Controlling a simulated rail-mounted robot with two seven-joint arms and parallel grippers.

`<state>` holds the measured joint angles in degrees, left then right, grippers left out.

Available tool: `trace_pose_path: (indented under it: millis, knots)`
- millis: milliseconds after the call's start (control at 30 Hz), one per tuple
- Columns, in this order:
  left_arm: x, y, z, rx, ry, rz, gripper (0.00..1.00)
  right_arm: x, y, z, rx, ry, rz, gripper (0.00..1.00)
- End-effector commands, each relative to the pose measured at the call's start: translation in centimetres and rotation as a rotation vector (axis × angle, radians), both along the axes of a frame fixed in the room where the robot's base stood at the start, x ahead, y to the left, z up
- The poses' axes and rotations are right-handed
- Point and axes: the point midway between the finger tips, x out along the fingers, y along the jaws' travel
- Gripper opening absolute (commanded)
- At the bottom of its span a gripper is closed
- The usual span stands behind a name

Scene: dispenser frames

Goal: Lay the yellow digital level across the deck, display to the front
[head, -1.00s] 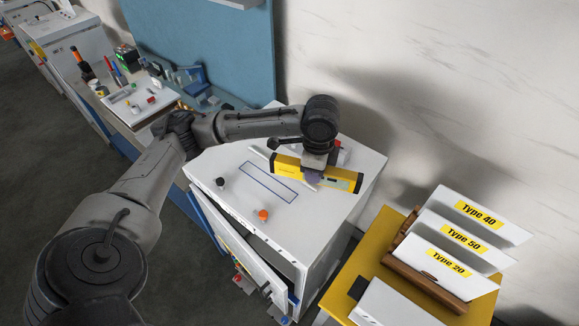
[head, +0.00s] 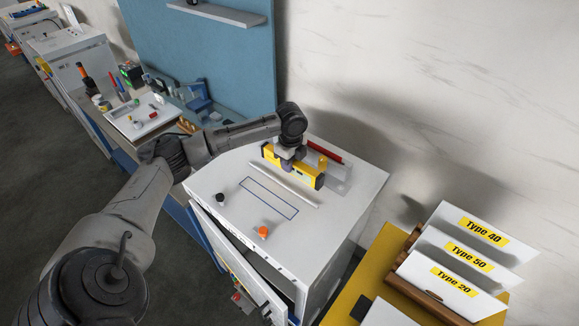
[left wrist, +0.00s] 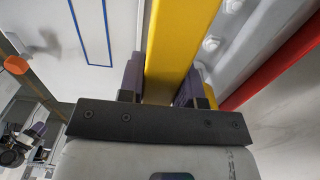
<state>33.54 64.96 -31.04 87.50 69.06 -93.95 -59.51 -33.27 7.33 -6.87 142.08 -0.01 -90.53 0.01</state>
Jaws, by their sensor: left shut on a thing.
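The yellow digital level (head: 306,180) is in my left gripper (head: 287,164), at the back of the white cabinet's deck (head: 230,172). Its long face points to the front, with a small darker patch near its right end. In the left wrist view the level (left wrist: 180,45) runs between the purple fingers of the left gripper (left wrist: 163,85), which are shut on it. I cannot tell whether its underside touches the deck. A blue outlined rectangle (head: 269,197) lies in front of it, with a pale rod (head: 283,184) between them. My right gripper is not in view.
A grey metal rail (head: 341,178) and a red bar (head: 325,152) sit just behind the level. A black knob (head: 220,199) and an orange knob (head: 263,232) stand near the deck's front edge. Card holders (head: 455,255) stand on a yellow table at right.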

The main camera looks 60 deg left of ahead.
Motion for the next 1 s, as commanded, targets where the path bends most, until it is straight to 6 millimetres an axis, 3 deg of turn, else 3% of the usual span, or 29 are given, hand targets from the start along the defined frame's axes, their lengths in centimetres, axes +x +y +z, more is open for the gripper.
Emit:
trace_pose_path:
  millis: [300, 700, 1000]
  knots:
    - [1.0, 2.4, -1.4, -0.001, -0.001, 0.0, 0.0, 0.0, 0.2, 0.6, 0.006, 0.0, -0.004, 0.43]
    - [1.0, 2.4, -5.2, 0.0, 0.0, 0.0, 0.0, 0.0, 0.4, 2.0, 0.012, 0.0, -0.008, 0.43]
    - [1.0, 2.4, -5.6, 0.002, -0.002, -0.001, 0.0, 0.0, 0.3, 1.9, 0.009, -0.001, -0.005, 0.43]
